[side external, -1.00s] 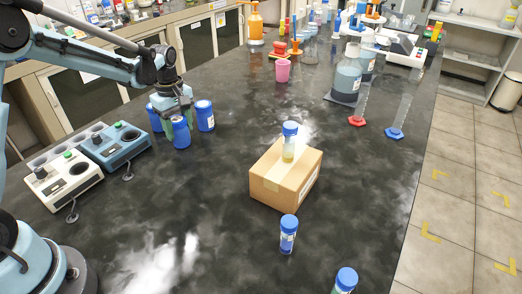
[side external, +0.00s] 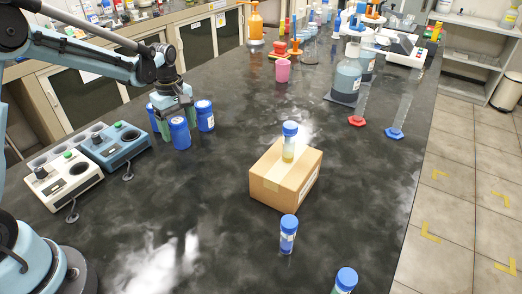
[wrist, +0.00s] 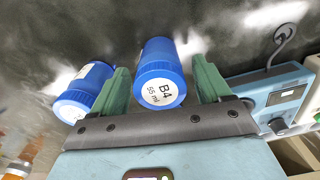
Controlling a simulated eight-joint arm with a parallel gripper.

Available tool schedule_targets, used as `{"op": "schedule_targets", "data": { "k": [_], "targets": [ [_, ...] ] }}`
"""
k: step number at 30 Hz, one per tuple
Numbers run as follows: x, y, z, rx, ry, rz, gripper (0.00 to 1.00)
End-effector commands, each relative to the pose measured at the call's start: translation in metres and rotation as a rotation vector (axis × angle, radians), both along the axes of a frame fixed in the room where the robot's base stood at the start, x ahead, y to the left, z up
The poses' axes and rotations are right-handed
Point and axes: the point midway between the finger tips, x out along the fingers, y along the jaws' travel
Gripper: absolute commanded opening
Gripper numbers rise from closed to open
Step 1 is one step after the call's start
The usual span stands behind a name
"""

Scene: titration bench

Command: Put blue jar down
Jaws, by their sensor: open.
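Three blue jars stand close together on the black bench at the left of the side view: one in front (side external: 180,133), one to the right (side external: 204,115), and one at the left (side external: 154,122), partly hidden. My gripper (side external: 176,116) is low among them, pointing down. In the wrist view my gripper (wrist: 160,66) is open, its two green fingers on either side of a blue jar (wrist: 160,70) with a lid labelled B4, 55 ml. A second blue jar (wrist: 82,92) is just outside the left finger. I cannot tell whether the fingers touch either jar.
A blue-grey device (side external: 118,145) and a white one (side external: 68,183) stand left of the jars. A cardboard box (side external: 286,178) bears a blue-capped vial (side external: 289,142). A pink cup (side external: 282,71) stands farther back.

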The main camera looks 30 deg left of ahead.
Motion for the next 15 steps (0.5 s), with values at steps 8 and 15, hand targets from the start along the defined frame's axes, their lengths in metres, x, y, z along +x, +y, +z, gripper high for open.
{"op": "schedule_targets", "data": {
  "k": [8, 15],
  "targets": [
    [0.0, 0.0, 0.049, 0.0, 0.0, 0.0, 0.77],
    [0.0, 0.0, 0.091, 0.0, 0.0, 0.0, 0.77]
  ]
}}
